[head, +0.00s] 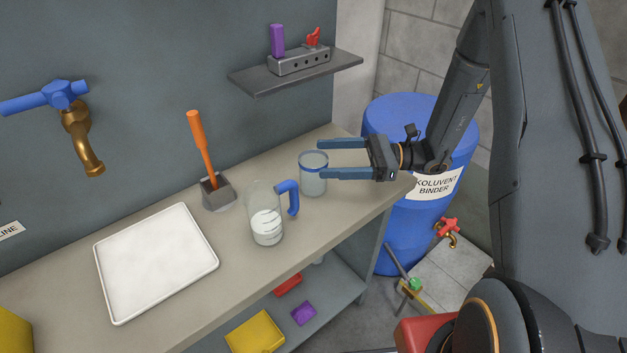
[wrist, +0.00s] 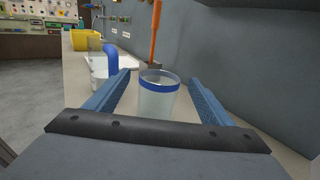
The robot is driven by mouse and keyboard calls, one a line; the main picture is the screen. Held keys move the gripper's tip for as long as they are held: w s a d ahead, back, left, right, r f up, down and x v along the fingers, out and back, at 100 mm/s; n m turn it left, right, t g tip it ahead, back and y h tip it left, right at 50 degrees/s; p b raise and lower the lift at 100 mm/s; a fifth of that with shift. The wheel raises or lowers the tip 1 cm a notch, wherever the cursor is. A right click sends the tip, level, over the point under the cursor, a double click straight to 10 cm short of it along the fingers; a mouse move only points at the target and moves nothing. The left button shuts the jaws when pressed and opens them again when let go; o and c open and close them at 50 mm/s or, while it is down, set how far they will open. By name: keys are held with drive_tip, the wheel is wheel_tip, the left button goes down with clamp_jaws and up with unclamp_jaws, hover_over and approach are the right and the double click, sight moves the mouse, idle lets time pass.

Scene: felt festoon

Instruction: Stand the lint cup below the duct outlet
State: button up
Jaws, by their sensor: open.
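A clear cup with a blue band near its rim (head: 312,184), which I take to be the lint cup, stands upright on the workbench. My gripper (head: 321,158) is open at the cup, reaching in from the right. In the wrist view the cup (wrist: 157,100) stands between the two blue fingers of my gripper (wrist: 160,73), with a gap on each side. The near finger hides part of the cup in the head view. A brass spout with a blue handle (head: 80,125) comes out of the wall at left; I cannot tell whether it is the duct outlet.
A clear jug with a blue handle (head: 265,222) stands left of the cup. Behind it is an orange-handled tool in a grey holder (head: 218,195). A white tray (head: 156,260) lies further left. A shelf (head: 295,72) juts from the wall above. A blue drum (head: 400,240) stands beyond the bench end.

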sight(300, 158)
drive_tip(key=a+p, duration=0.1)
drive_tip(key=a, duration=0.1)
drive_tip(key=shift+a, duration=0.3)
drive_tip(key=shift+w+a+f+p, duration=0.15)
drive_tip(key=shift+a+p, duration=1.25)
drive_tip(key=shift+a, duration=1.15)
drive_tip(key=shift+c, duration=0.4)
drive_tip(key=c, duration=1.5)
drive_tip(key=shift+o, duration=0.2)
